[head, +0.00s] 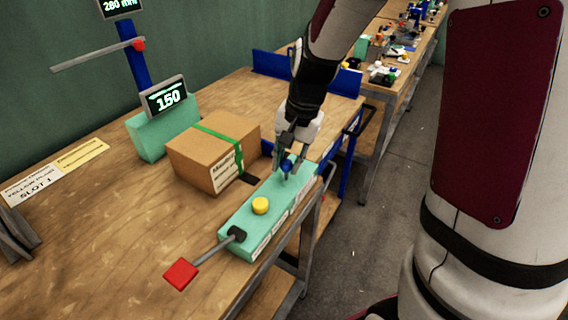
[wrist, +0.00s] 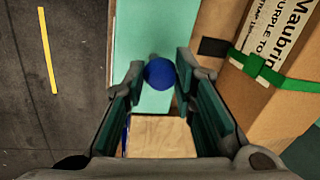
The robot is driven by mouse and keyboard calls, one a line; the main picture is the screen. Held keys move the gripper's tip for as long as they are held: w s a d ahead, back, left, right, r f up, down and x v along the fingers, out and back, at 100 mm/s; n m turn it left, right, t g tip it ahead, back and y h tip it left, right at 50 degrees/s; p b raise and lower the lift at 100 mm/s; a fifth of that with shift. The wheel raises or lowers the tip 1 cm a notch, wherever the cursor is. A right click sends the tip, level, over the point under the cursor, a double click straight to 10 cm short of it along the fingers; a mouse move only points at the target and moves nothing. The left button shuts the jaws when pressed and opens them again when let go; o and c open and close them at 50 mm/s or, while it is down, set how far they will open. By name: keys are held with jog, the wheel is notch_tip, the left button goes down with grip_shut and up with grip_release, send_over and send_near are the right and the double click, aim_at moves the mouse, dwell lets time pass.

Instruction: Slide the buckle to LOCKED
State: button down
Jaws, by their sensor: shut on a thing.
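A long teal base (head: 250,215) lies along the near edge of the wooden table. A round blue knob (head: 287,164) sits near its far end; I take it as the buckle's handle. My gripper (head: 286,172) points down over that end, with its fingers around the knob. In the wrist view the blue knob (wrist: 160,74) sits between the two fingertips (wrist: 159,70), and the gripper is shut on it. The teal base (wrist: 143,30) runs upward beyond it. Small labels on the base's side are unreadable, and no LOCKED mark is legible.
A brown carton (head: 205,160) with a green strap (head: 220,136) stands beside the base. The base also carries a yellow button (head: 261,205) and a lever with a red end (head: 181,274). A display reading 150 (head: 165,97) stands behind. The aisle floor (head: 375,240) is clear.

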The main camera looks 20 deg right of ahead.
jog(key=shift+w+d, duration=0.55)
jog(key=shift+d, duration=0.2)
jog(key=shift+w+d, duration=0.55)
jog(key=shift+d, duration=0.2)
jog(key=c, duration=1.3)
grip_release()
jog(key=shift+d, duration=0.1)
notch_tip(320, 180, up, 12)
jog(key=s+d, duration=0.1)
jog(key=shift+s+d, duration=0.3)
jog(key=s+a+r+n+t+p, duration=0.1)
jog(key=s+a+r+n+p, duration=0.1)
jog(key=s, duration=0.7)
jog(key=s+a+r+n+h+p, duration=0.1)
jog(key=s+r+n+p, duration=0.2)
jog(key=s+r, duration=0.3)
jog(key=s+a+r+n+t+p, duration=0.1)
jog(key=s+a+r+n+p, duration=0.1)
jog(key=s, duration=1)
notch_tip(320, 180, up, 2)
jog(key=n+p, duration=0.1)
jog(key=p, duration=0.2)
jog(key=shift+a+n+t+h, duration=0.3)
